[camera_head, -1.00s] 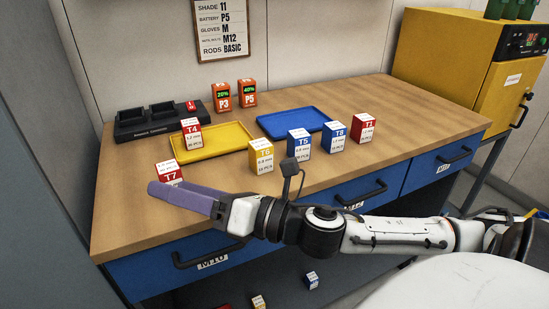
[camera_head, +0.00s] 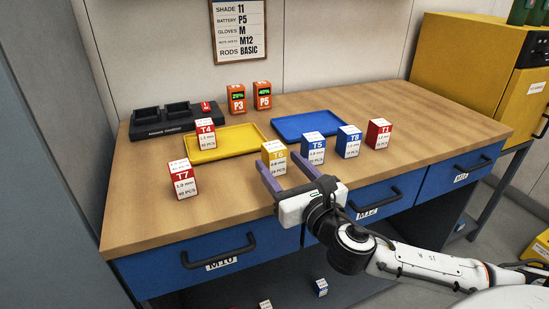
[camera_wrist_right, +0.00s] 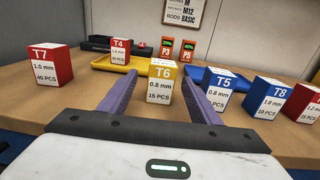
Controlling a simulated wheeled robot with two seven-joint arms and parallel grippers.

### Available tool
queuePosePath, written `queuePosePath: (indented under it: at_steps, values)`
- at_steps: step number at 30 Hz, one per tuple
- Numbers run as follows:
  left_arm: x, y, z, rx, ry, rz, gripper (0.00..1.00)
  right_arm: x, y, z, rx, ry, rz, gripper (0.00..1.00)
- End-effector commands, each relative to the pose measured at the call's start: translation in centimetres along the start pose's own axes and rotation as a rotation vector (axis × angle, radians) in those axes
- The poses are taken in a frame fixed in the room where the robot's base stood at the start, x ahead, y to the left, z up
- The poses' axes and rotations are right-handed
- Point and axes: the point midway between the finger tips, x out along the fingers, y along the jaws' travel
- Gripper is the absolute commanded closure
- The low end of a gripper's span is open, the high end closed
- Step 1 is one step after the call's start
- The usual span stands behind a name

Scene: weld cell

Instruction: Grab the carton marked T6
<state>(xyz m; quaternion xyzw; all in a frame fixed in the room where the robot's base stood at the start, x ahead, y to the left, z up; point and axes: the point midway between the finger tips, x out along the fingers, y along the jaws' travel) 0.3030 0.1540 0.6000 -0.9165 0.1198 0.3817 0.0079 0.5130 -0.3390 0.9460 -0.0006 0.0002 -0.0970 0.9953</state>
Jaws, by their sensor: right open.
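The carton marked T6 (camera_head: 275,157) is yellow and white and stands upright near the front edge of the workbench. It also shows in the right wrist view (camera_wrist_right: 161,82), centred between the two purple fingers. My right gripper (camera_head: 282,173) is open, its fingers pointing at T6, one on each side of it. The fingers' tips partly flank the carton; I cannot tell if either touches it. My left gripper is not in view.
Blue T5 (camera_head: 313,150) stands close to the right of T6, with blue T8 (camera_head: 348,143) and red T1 (camera_head: 378,134) beyond. Red T7 (camera_head: 183,180) stands left. Behind are a yellow tray (camera_head: 235,150) bearing red T4 (camera_head: 206,134) and a blue tray (camera_head: 300,127).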

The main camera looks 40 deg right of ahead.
Motion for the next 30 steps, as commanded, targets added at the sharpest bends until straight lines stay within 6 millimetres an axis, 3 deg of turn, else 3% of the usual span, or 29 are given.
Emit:
queuePosePath:
  at_steps: [9, 17, 26, 30]
  values:
    - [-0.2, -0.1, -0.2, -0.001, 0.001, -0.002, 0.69, 4.3, -0.3, 0.7, 0.001, -0.002, -0.001, 0.43]
    - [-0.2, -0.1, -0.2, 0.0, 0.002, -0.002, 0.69, 4.6, -0.2, 0.7, 0.001, 0.0, 0.001, 0.43]
    - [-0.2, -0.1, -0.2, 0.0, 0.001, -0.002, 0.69, 4.6, -0.2, 0.7, 0.001, 0.0, 0.001, 0.89]
    - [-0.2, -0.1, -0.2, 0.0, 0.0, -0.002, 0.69, 4.6, -0.2, 0.7, 0.001, -0.001, 0.001, 0.89]
